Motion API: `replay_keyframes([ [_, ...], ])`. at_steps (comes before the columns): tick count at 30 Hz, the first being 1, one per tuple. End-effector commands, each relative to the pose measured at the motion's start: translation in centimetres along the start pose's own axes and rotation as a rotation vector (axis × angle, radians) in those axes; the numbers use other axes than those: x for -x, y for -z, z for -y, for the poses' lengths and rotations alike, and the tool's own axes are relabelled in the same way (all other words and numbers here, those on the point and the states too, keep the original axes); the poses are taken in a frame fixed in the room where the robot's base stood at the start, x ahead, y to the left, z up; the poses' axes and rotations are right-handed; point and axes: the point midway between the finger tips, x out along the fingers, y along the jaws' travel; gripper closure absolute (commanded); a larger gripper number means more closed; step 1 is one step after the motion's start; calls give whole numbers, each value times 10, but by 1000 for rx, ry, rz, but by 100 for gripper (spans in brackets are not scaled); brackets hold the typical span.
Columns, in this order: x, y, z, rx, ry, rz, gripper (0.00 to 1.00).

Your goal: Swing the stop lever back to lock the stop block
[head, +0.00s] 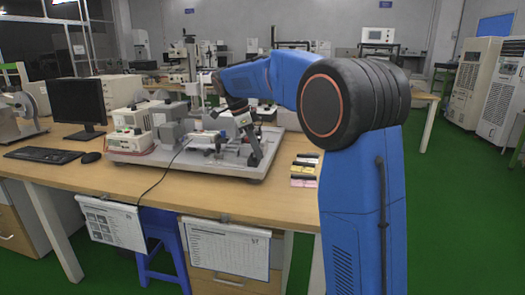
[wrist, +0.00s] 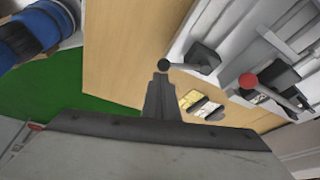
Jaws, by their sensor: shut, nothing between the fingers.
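My gripper (wrist: 160,82) is shut, its fingertips just below a black ball knob (wrist: 163,65) in the wrist view. I cannot tell whether they touch it. The knob ends a thin lever that runs right to a dark block (wrist: 204,57). A second lever with a red ball knob (wrist: 248,81) lies farther right, beside another dark block (wrist: 277,75). The frames do not show which lever is the stop lever. In the head view, my gripper (head: 255,160) points down at the right end of the test rig's grey base plate (head: 215,167); the levers are too small to make out.
The rig stands on a wooden table (head: 190,196). Small yellow and dark boxes (head: 304,170) lie right of it, near the table edge. A monitor (head: 78,102) and keyboard (head: 48,154) are at the left. A cable hangs over the front edge.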

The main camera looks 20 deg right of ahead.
Motion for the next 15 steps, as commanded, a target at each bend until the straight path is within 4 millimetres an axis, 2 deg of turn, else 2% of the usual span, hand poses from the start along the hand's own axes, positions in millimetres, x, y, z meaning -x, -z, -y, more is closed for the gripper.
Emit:
replay_keyframes([
  [15,7,-20,1,2,1,0,100],
])
